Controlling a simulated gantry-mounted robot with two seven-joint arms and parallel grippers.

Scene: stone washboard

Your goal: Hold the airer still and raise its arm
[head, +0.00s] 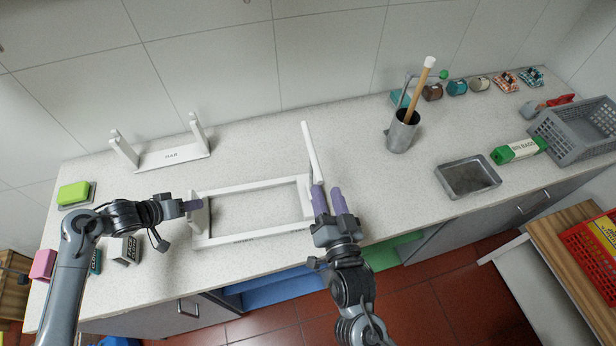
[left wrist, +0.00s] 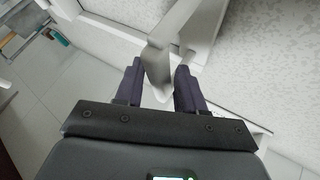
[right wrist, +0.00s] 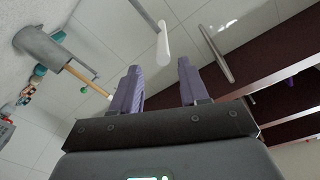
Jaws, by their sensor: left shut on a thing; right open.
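The white airer (head: 262,237) is a rectangular frame on the speckled counter, in the middle of the head view. Its white arm (head: 310,150) stands at the frame's right end, slanting towards the wall; its exact angle is unclear. My left gripper (head: 194,204) is shut on a white upright at the airer's left end, which also shows between the fingers in the left wrist view (left wrist: 157,70). My right gripper (head: 328,190) is open, its fingertips close to the arm's lower end. In the right wrist view a white bar (right wrist: 163,45) lies beyond the open fingers (right wrist: 160,80), with nothing between them.
A second white stand (head: 170,158) is behind, near the wall. A metal cup (head: 402,134) with a wooden-handled brush, a metal tray (head: 468,178), a green box (head: 518,151) and a grey basket (head: 575,130) stand to the right.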

